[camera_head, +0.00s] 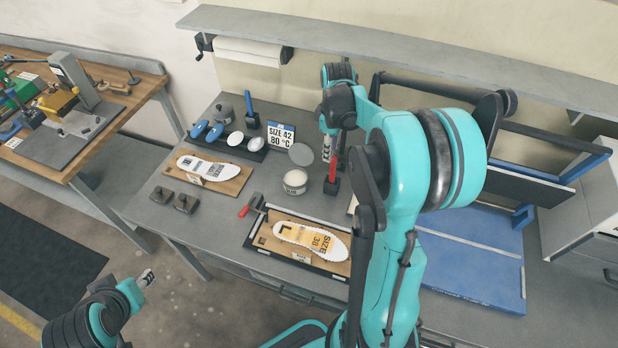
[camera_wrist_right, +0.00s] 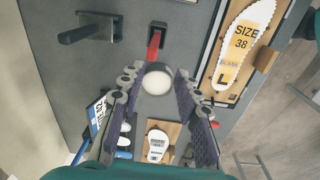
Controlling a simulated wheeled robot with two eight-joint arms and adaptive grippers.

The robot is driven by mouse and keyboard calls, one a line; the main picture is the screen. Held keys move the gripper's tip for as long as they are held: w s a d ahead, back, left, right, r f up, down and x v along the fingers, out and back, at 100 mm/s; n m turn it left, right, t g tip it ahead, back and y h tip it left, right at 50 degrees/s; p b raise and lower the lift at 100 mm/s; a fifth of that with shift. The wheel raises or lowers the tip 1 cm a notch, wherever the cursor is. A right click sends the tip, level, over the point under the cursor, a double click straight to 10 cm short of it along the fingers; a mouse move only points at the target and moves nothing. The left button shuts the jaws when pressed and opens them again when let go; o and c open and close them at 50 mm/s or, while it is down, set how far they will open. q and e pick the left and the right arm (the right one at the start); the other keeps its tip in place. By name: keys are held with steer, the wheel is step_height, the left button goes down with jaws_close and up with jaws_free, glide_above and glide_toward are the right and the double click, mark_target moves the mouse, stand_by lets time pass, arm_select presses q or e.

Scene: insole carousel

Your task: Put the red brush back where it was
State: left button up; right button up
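The red brush (camera_head: 333,170) stands about upright on the bench, red handle up, with a black block at its foot, right of the white jar (camera_head: 295,182). In the right wrist view the red brush (camera_wrist_right: 154,44) shows beyond my fingertips, and the jar (camera_wrist_right: 157,79) appears between the fingers. I cannot tell whether the block is bristles or a stand. My right gripper (camera_wrist_right: 156,90) is open and empty, above the bench and near the brush handle in the head view (camera_head: 331,145). My left gripper (camera_head: 146,278) is away at the lower left; its fingers are unclear.
A blue-handled brush (camera_head: 250,112) stands farther back. A dark-handled one (camera_wrist_right: 90,32) shows in the wrist view. A sign (camera_head: 281,135), the white insole's board (camera_head: 238,183) and the yellow insole (camera_head: 311,240) surround the area. A red-handled tool (camera_head: 246,208) lies beside the yellow insole. A shelf (camera_head: 400,48) overhangs behind.

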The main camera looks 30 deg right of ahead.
steer(key=s+a+r+m+t, duration=0.2)
steer(key=s+a, duration=0.4)
steer(key=a, duration=0.4)
steer(key=s+a+r+m+t, duration=0.3)
steer(key=s+a, duration=0.4)
steer(key=a, duration=0.4)
steer(key=shift+s+a+r+m+t, duration=0.25)
steer(key=shift+m+t, duration=0.55)
steer(key=shift+m, duration=0.3)
